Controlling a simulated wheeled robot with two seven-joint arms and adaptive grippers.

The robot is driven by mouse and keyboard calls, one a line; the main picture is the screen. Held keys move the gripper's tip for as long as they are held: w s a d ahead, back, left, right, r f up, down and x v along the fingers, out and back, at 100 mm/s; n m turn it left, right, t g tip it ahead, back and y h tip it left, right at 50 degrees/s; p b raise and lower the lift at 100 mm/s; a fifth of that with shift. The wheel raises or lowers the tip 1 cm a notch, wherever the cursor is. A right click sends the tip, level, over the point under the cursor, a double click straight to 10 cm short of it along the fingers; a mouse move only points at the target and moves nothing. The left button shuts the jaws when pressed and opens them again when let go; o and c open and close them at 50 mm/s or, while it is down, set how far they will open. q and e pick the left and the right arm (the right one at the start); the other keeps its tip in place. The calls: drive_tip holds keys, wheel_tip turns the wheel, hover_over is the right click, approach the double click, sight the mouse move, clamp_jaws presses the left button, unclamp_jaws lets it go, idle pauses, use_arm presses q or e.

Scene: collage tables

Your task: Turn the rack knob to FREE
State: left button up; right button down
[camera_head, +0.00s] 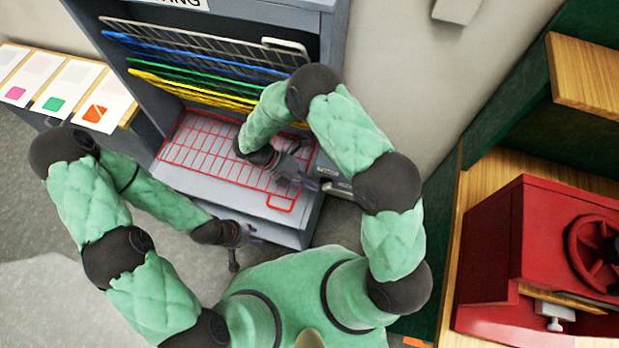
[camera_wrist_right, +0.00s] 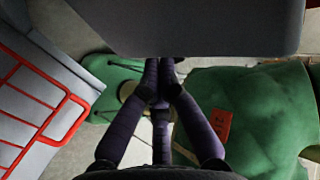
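The grey rack (camera_head: 312,22) stands at the upper middle of the head view, with several coloured wire shelves. At its right front side is a small grey panel (camera_head: 335,187) with tiny lettering that I cannot read. No knob can be made out; my right gripper and forearm partly cover that area. My right gripper (camera_head: 307,181) is beside this panel, over the red shelf's right edge. In the right wrist view its fingers (camera_wrist_right: 160,72) come close together, and their tips pass behind a grey block (camera_wrist_right: 205,25). My left gripper (camera_head: 245,240) hangs low by the rack's front, small and unclear.
The red wire shelf (camera_head: 281,203) sticks out at the rack's front; it also shows in the right wrist view (camera_wrist_right: 68,118). A red machine with a handwheel (camera_head: 597,245) stands on a wooden shelf at right. A table with colour cards (camera_head: 65,85) is at left.

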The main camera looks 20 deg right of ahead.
drive_tip(key=shift+s+d+f+g+h+b, duration=0.15)
drive_tip(key=shift+f+g+h+b, duration=0.1)
drive_tip(key=shift+f+h, duration=0.15)
drive_tip(key=shift+s+d+f+g+h+b, duration=0.15)
drive_tip(key=shift+f+g+h, duration=0.15)
drive_tip(key=shift+f, duration=0.2)
drive_tip(key=shift+w+r, duration=0.1)
idle(0.6)
